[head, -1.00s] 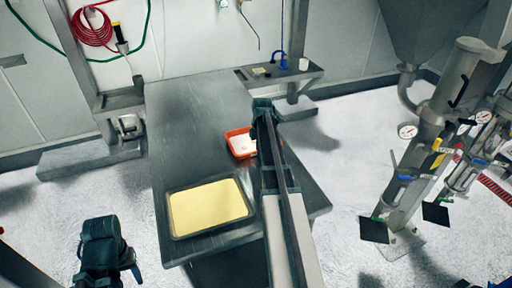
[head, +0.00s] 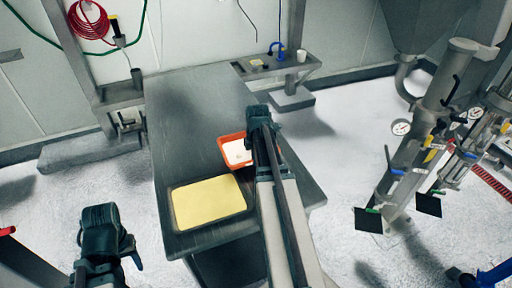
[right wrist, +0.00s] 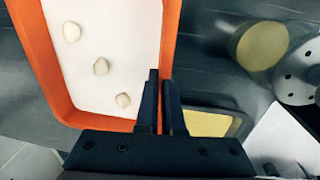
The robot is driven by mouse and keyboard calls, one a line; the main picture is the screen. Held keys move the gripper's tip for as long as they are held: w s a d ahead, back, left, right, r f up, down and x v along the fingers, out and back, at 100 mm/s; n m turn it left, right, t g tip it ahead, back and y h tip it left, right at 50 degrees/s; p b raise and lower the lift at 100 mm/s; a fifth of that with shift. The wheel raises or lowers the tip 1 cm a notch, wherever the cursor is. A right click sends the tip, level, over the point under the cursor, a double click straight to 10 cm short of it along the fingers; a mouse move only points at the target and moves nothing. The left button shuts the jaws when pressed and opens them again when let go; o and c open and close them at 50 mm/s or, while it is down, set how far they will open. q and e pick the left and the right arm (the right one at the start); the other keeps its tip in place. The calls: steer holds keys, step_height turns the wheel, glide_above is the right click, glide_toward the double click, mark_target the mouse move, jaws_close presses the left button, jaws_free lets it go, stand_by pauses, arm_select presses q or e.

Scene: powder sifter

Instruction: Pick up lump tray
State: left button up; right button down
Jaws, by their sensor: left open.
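The lump tray (head: 224,151) is orange with a white inside. It is at the middle of the table in the head view, partly hidden by my right arm. In the right wrist view the tray (right wrist: 103,125) holds several pale lumps. My right gripper (right wrist: 165,85) has its two fingers close together at the tray's side wall near a corner, with the rim between them. In the head view my right gripper (head: 256,118) points down at the tray's right side. Whether the tray is clear of the table is unclear. My left gripper (head: 101,235) is open and empty, left of the table.
A tray of yellow powder (head: 208,203) lies near the table's (head: 190,105) front edge, close to the lump tray. The back of the table is clear. A small shelf (head: 280,66) stands behind it, and pipework with gauges (head: 415,130) stands at the right.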

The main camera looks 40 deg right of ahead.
steer(key=shift+s+a+r, duration=0.2)
steer(key=shift+s+a, duration=1.1)
steer(key=shift+s, duration=0.05)
steer(key=shift+r, duration=0.1)
step_height(320, 180, up, 14)
steer(key=p, duration=1.4)
step_height(320, 180, down, 14)
steer(key=b, duration=1.4)
steer(key=shift+f, duration=0.2)
steer(key=shift+r, duration=0.1)
steer(key=shift+w+d, duration=0.1)
